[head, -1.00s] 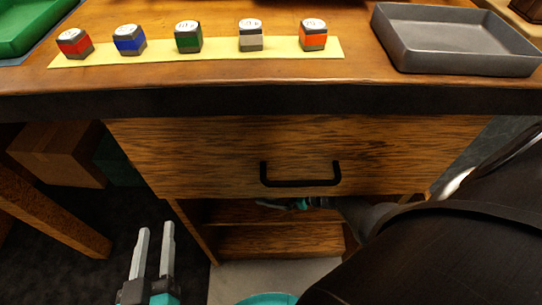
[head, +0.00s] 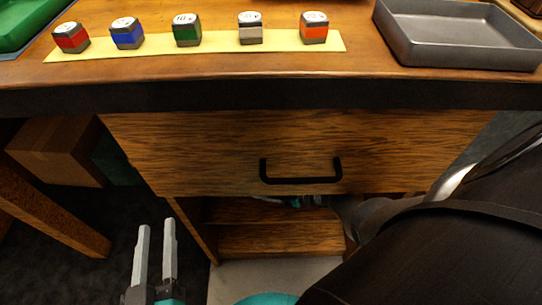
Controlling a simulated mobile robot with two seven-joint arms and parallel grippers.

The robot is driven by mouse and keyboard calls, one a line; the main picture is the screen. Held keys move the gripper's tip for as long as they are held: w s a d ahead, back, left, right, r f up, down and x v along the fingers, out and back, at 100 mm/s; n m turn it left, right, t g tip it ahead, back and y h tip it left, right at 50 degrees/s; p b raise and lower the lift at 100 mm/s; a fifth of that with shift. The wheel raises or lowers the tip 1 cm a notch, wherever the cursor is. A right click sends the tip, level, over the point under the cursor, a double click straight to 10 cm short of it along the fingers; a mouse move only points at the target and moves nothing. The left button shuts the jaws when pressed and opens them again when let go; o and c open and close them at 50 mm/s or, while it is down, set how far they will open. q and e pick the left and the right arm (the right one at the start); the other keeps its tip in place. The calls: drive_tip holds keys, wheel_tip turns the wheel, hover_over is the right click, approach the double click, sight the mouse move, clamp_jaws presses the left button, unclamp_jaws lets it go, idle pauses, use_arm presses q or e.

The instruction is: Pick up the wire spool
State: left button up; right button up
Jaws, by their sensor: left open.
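I cannot make out a wire spool for certain in the head view. My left gripper (head: 156,226) is at the lower left, below the tabletop and in front of the cabinet, with its two grey fingers apart and nothing between them. My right arm comes in from the right and reaches under the drawer. A teal part of my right gripper (head: 306,202) shows in the open shelf space below the drawer, but its fingers are mostly hidden there. Whatever lies deeper in that shelf space is hidden too.
The wooden drawer (head: 220,150) with a black handle (head: 300,180) is shut above the open shelf (head: 280,238). Several coloured blocks stand on a yellow strip (head: 215,45) on the tabletop. A grey tray (head: 455,58) is at right. A cardboard box (head: 50,150) is at left.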

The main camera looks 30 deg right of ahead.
drive_tip(key=c, duration=0.8)
drive_tip(key=shift+r, duration=0.15)
